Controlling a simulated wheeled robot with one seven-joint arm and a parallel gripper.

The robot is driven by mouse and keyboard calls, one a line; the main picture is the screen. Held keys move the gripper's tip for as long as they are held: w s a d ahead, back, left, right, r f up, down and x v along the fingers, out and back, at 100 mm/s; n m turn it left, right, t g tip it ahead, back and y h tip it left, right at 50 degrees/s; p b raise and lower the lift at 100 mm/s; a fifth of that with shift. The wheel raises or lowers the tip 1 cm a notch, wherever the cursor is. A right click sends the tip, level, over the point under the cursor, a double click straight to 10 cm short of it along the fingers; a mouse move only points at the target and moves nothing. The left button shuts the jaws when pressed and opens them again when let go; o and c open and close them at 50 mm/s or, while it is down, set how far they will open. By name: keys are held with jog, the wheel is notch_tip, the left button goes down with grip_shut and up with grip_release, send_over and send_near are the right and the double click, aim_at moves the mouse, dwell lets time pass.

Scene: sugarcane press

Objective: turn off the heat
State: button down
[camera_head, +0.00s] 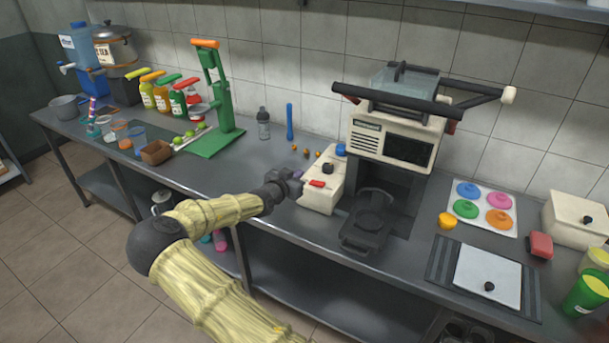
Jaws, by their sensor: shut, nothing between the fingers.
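A cream control box (322,190) stands on the counter left of the large cream and black machine (394,140). It has a red switch (317,184) on its front part and a dark knob (327,167) farther back. A blue knob (340,149) shows near the machine's left side. My arm reaches in from the bottom, and my gripper (293,177) is shut and empty just left of the box, close to the red switch. I cannot tell whether it touches the box. The setting of the switch and knobs is too small to read.
A black pan-like tray (367,221) sits in front of the machine. A green press (214,110), bottles and cups fill the counter's left. The counter (240,160) left of my gripper is clear.

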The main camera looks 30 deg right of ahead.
jog(key=v, duration=0.4)
jog(key=shift+s+a+r, duration=0.1)
jog(key=shift+s+r, duration=0.1)
jog(key=shift+s, duration=0.2)
jog(key=shift+f, duration=0.1)
jog(key=s+a+f+n+g+y+p, duration=0.1)
jog(key=s+a+f+g+y, duration=0.15)
jog(key=s, duration=0.35)
jog(key=s+a+f+n+g+y+p, duration=0.1)
jog(key=s+f+g+y, duration=0.15)
jog(key=s+y, duration=0.2)
jog(key=s+a+r+n+y+p, duration=0.2)
jog(key=s+a+r+n, duration=0.3)
jog(key=s, duration=0.4)
jog(key=s+a+r+n+g+y+p, duration=0.1)
jog(key=s+a+r+n+y, duration=0.2)
jog(key=s+a+r, duration=0.4)
jog(key=s+a+n, duration=0.1)
jog(key=s, duration=0.2)
jog(key=shift+a+r+n+p, duration=0.2)
jog(key=shift+r+n+p, duration=0.15)
jog(key=shift+r+n, duration=0.05)
jog(key=shift+s, duration=0.15)
